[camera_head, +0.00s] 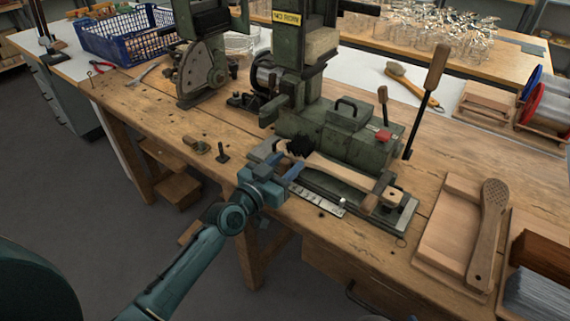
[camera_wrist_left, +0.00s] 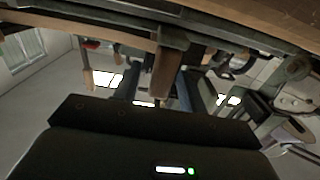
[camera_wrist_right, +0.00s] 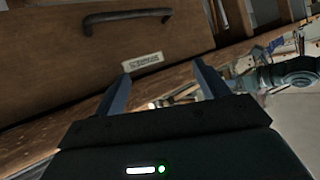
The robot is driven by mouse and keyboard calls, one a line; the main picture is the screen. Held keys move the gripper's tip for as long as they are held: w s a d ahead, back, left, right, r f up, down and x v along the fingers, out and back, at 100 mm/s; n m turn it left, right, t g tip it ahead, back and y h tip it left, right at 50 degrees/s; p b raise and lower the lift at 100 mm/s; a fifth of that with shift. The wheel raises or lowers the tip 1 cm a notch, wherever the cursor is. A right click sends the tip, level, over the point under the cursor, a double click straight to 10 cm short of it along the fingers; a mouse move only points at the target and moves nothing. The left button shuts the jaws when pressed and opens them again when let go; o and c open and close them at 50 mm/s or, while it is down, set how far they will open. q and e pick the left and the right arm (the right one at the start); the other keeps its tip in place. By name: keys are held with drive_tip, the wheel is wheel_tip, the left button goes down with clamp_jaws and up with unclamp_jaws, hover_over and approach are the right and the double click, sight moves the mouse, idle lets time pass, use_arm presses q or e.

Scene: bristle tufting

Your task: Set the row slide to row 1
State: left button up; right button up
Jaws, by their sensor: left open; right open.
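The row slide (camera_head: 403,217) is a grey metal carriage along the front of the green tufting machine (camera_head: 335,135). A pale marked scale strip (camera_head: 322,199) runs along its front. A wooden brush body (camera_head: 340,170) lies along it, with dark bristles (camera_head: 298,148) at its left end. My left gripper (camera_head: 283,168) is at the slide's left end. The left wrist view shows it open (camera_wrist_left: 163,90), with a brown wooden piece (camera_wrist_left: 165,70) between or just beyond its fingers; contact cannot be told. My right gripper (camera_wrist_right: 162,88) is open and empty before the drawer front.
A wooden drawer (camera_wrist_right: 190,40) with a dark handle (camera_wrist_right: 128,16) is close to my right gripper. A wooden-handled lever (camera_head: 430,80) stands at the machine's right. A wooden tray (camera_head: 447,240) with a paddle (camera_head: 488,225) lies to the right.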

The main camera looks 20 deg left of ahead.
use_arm(q)
drive_tip(key=shift+c, duration=0.5)
use_arm(e)
drive_tip(key=shift+r, duration=0.1)
use_arm(q)
clamp_jaws()
use_arm(e)
drive_tip(key=shift+w+r, duration=0.1)
use_arm(q)
drive_tip(key=shift+w+a+f+b, duration=0.1)
drive_tip(key=shift+a+b, duration=0.2)
drive_tip(key=a+b, duration=0.1)
drive_tip(key=w+a+b, duration=0.1)
drive_tip(key=a, duration=0.1)
drive_tip(key=shift+w+a, duration=0.15)
drive_tip(key=shift+a, duration=0.3)
use_arm(e)
drive_tip(key=shift+s+d+f+t, duration=0.2)
drive_tip(key=shift+s+d+t, duration=0.1)
drive_tip(key=shift+t, duration=0.2)
